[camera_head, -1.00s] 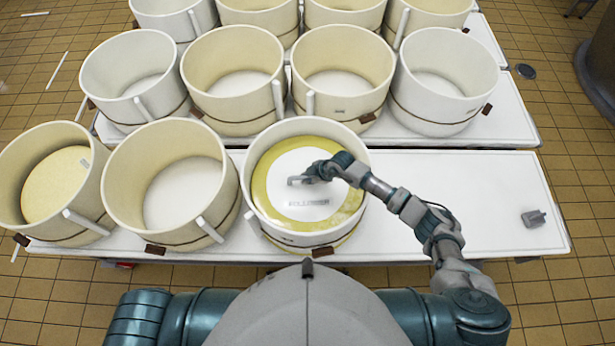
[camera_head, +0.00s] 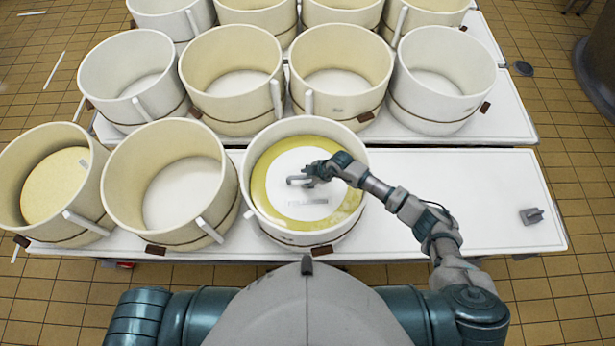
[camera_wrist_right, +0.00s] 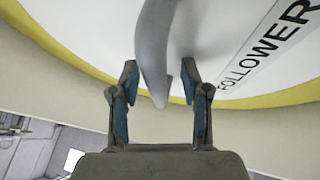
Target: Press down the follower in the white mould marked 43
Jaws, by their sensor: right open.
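A white mould (camera_head: 258,224) stands at the right end of the front row in the head view. Its number is not legible. Inside lies the follower (camera_head: 262,178), a round disc with a yellow rim, white middle and grey handle; it also shows in the right wrist view (camera_wrist_right: 225,50), with the label FOLLOWER. My right gripper (camera_head: 304,179) is over the middle of the disc. In the right wrist view my right gripper (camera_wrist_right: 160,82) is open, with the grey handle (camera_wrist_right: 152,50) between its fingers. Whether they touch is not clear. My left gripper is out of view.
A cream mould (camera_head: 120,200) stands close on the left, and another (camera_head: 90,205) beyond it holds a yellow disc. Several moulds stand in rows behind. The white table (camera_head: 460,200) is clear to the right, except for a small grey object (camera_head: 532,216).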

